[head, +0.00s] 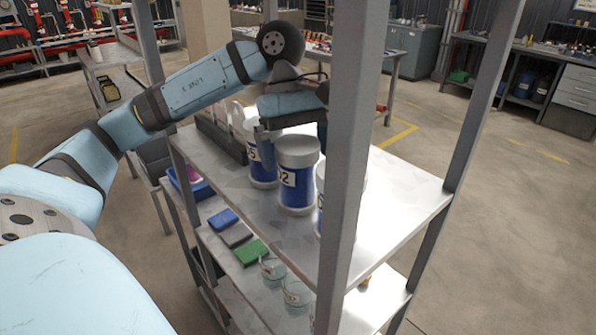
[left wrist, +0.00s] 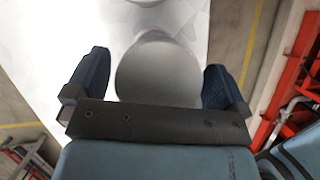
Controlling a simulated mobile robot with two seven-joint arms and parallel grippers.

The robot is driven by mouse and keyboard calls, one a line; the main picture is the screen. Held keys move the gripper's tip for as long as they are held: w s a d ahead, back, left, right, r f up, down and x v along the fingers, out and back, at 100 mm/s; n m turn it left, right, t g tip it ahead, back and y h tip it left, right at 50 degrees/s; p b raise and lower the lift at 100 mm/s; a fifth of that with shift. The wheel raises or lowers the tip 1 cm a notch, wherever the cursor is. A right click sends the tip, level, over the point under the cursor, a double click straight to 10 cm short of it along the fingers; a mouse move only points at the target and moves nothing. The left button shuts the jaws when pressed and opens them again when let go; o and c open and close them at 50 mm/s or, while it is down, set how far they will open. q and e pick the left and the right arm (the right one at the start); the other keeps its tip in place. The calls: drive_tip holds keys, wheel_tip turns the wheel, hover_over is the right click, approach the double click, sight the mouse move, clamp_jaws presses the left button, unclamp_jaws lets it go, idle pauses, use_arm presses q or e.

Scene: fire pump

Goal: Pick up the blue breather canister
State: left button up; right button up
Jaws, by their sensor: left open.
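Blue-and-white canisters with pale grey lids stand upright on the top shelf in the head view. One marked "02" (head: 297,188) is in the middle, another (head: 262,165) is behind it to the left, and a third (head: 320,205) is mostly hidden by the near post. My left gripper (head: 293,132) is open, pointing down over the canisters. In the left wrist view a round grey lid (left wrist: 158,75) lies between the open fingers of my left gripper (left wrist: 152,85), with gaps on both sides. I cannot tell whether it touches. My right gripper is not in view.
Grey rack posts (head: 352,140) stand close to the arm and canisters. The top shelf (head: 405,190) is bare at right. A dark rack (head: 222,138) stands behind left. Lower shelves hold a green block (head: 251,253) and glass dishes (head: 297,293).

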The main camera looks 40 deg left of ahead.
use_arm(q)
drive_tip(key=shift+d+f, duration=0.25)
drive_tip(key=shift+f, duration=0.4)
drive_tip(key=c, duration=1)
drive_tip(key=shift+c, duration=0.5)
drive_tip(key=shift+r, duration=0.15)
